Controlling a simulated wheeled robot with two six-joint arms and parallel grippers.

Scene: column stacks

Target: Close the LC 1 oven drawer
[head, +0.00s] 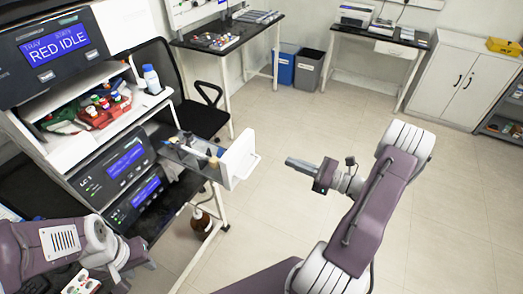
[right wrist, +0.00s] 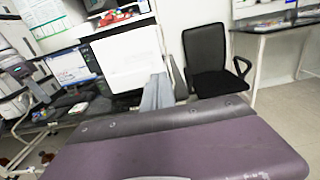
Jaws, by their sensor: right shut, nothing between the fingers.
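The LC 1 oven drawer is pulled out of the column stack. The LC 1 unit (head: 112,168) has a lit blue display. My right gripper (head: 288,161) is shut and empty, its fingers pointing left toward the drawer front, with a gap visible between them. In the right wrist view, the grey fingers (right wrist: 157,92) stand in front of the white drawer front (right wrist: 125,58). My left arm shows at the lower left of the head view, but its gripper does not.
A black chair (head: 160,70) is behind the stack. A brown bottle (head: 201,219) is below the drawer. The floor to the right is clear.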

